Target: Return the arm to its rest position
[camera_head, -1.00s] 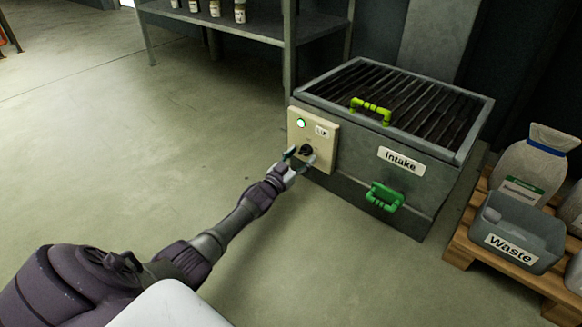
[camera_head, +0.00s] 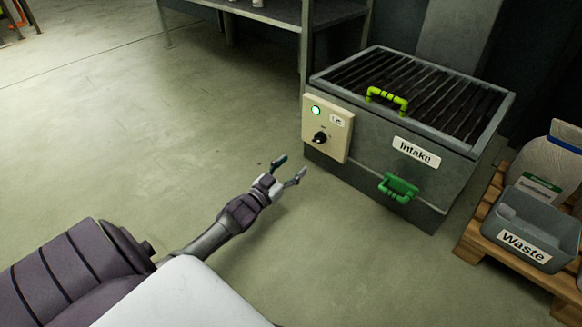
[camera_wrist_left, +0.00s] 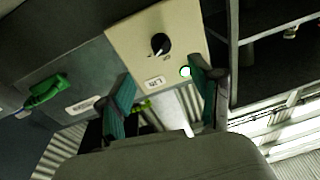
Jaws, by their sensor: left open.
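My left gripper (camera_head: 289,170) is open and empty in the head view, with its two fingers spread. It is over the floor, in front and to the left of the grey intake box (camera_head: 352,172), and touches nothing. The box carries a beige control panel (camera_head: 339,138) with a black knob (camera_head: 320,137) and a lit green lamp (camera_head: 315,110). In the left wrist view the open fingers (camera_wrist_left: 168,100) show in front of the panel, with the knob (camera_wrist_left: 160,43) and lamp (camera_wrist_left: 186,72) beyond. My right gripper is not in view.
The box has a yellow-green handle (camera_head: 387,98) by its grate and a green handle (camera_head: 398,188) on its front. A waste bin (camera_head: 560,222) stands on a wooden pallet (camera_head: 480,240) at the right. A metal shelf (camera_head: 290,12) stands behind. The floor at left is clear.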

